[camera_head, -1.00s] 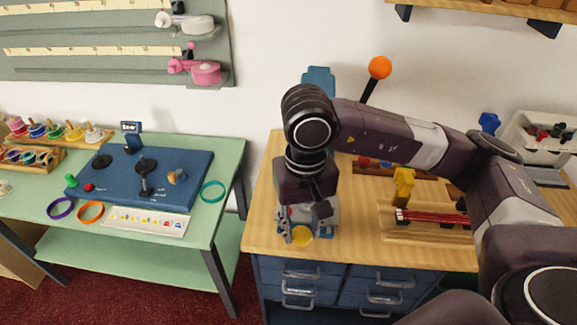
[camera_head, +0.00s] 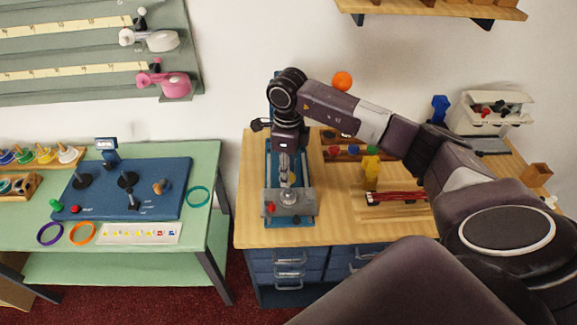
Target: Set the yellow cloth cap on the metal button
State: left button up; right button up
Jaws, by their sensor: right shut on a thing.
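My right gripper (camera_head: 287,178) comes down over the blue press (camera_head: 272,168), just behind the grey block at its front. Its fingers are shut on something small. Little of it shows; I take it for the yellow cloth cap, whose yellow face I cannot make out here. A small round silvery piece, likely the metal button (camera_head: 290,197), sits on the grey block (camera_head: 304,204), just in front of the fingertips and apparently apart from them. My left gripper is not in view.
A red knob (camera_head: 271,207) is on the block's left. To the right are a yellow figure-shaped piece (camera_head: 371,170) and red rods (camera_head: 395,197) on a wooden rack. A green table (camera_head: 205,165) stands left, across a gap.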

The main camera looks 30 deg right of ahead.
aim_at(289, 191)
jog(key=shift+d+f, duration=0.2)
jog(key=shift+f+b, duration=1.45)
jog(key=shift+f, duration=1.2)
jog(key=shift+f+b, duration=0.65)
jog(key=shift+b, duration=0.15)
jog(key=o, duration=0.8)
jog(key=shift+c, duration=0.2)
jog(key=shift+r, duration=0.1)
